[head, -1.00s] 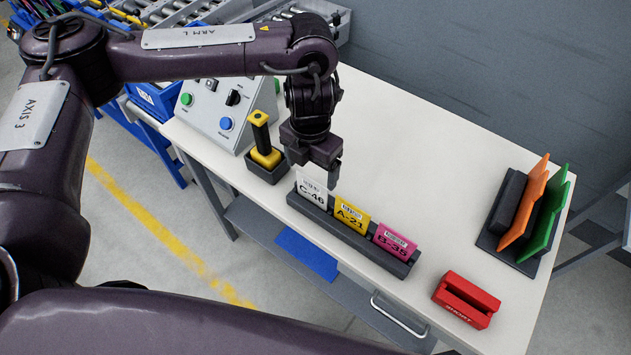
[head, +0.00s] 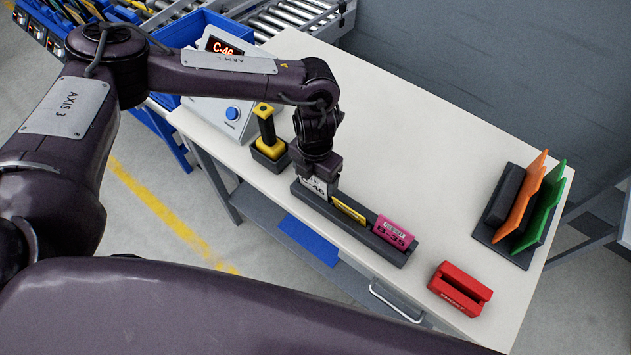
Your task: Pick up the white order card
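The white order card (head: 313,187), marked C-46, stands upright at the left end of a dark slotted rack (head: 376,244) on the table. My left gripper (head: 325,182) is pointed down right at this card. Its fingers overlap the card's upper part and hide some of it. Whether the fingers are closed on the card is hard to see. A yellow card (head: 349,209) in the middle of the rack shows only as a thin, foreshortened strip. A pink card (head: 394,232), marked B-35, stands at the right. My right gripper is out of view.
A yellow-and-black handled tool in a dark holder (head: 268,148) stands close left of the rack. Behind it is a control box (head: 222,113) with a C-46 display. A red block (head: 460,288) and an orange-and-green file stand (head: 492,236) are at right. The back middle is clear.

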